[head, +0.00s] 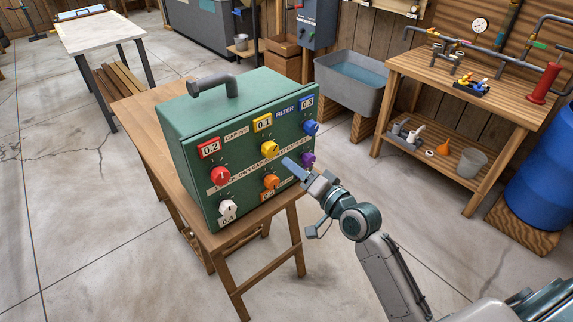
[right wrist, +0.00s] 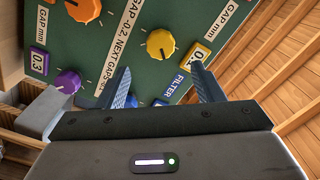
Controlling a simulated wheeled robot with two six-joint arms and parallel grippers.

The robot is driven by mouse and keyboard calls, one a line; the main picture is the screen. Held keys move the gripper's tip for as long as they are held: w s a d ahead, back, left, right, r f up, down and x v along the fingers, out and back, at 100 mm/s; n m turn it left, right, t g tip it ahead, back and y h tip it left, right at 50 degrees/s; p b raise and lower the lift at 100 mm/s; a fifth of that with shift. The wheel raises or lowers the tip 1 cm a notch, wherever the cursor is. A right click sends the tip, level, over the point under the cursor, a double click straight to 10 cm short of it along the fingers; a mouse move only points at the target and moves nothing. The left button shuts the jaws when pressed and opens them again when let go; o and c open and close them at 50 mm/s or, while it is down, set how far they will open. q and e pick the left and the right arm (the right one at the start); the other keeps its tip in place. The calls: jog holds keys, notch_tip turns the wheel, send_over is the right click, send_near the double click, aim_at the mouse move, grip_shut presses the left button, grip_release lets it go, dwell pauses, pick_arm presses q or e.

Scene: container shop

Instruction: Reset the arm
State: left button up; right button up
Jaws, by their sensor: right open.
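My right arm reaches in from the lower right in the head view. Its gripper (head: 291,164) is at the front of a green box (head: 182,140) with a grey handle. In the right wrist view the gripper (right wrist: 163,82) is open, with nothing between its two blue fingers. A yellow knob (right wrist: 160,43) shows beyond the gap between the fingers, with a purple knob (right wrist: 68,81) to the left and an orange knob (right wrist: 82,9) at the top. I cannot tell whether a finger touches the panel. My left gripper is not in view.
The box stands on a wooden table (head: 142,112). Its panel also carries red (head: 220,175), white (head: 228,208) and blue (head: 311,128) knobs. A metal tub (head: 352,98), a workbench (head: 400,65) and a blue barrel (head: 545,185) stand behind to the right. Open floor lies left.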

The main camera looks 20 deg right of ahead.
jog(key=shift+s+d, duration=0.15)
jog(key=shift+s, duration=0.25)
jog(key=d+f+g+h, duration=0.2)
jog(key=f, duration=0.8)
jog(key=d+f+g+h, duration=0.1)
jog(key=d+f+h, duration=0.15)
jog(key=f, duration=0.85)
jog(key=s+d+f+n+g, duration=0.1)
jog(key=s+f+g, duration=0.15)
jog(key=f, duration=0.55)
jog(key=s+d+f+g+h, duration=0.1)
jog(key=s+f, duration=0.3)
jog(key=f, duration=0.3)
jog(key=s+d+f+n+g, duration=0.1)
jog(key=s+d+f, duration=0.15)
jog(key=f, duration=0.55)
jog(key=s+f+n+g+h, duration=0.1)
jog(key=s+f+n+g, duration=0.3)
jog(key=s+f, duration=1.4)
jog(key=s+f+g, duration=0.2)
jog(key=s, duration=0.8)
jog(key=s+f+n+g, duration=0.1)
jog(key=s+f+g, duration=0.1)
jog(key=s, duration=0.9)
jog(key=shift+s+a+f+n, duration=0.15)
jog(key=shift+a+f+n, duration=0.15)
jog(key=shift+a+f, duration=0.25)
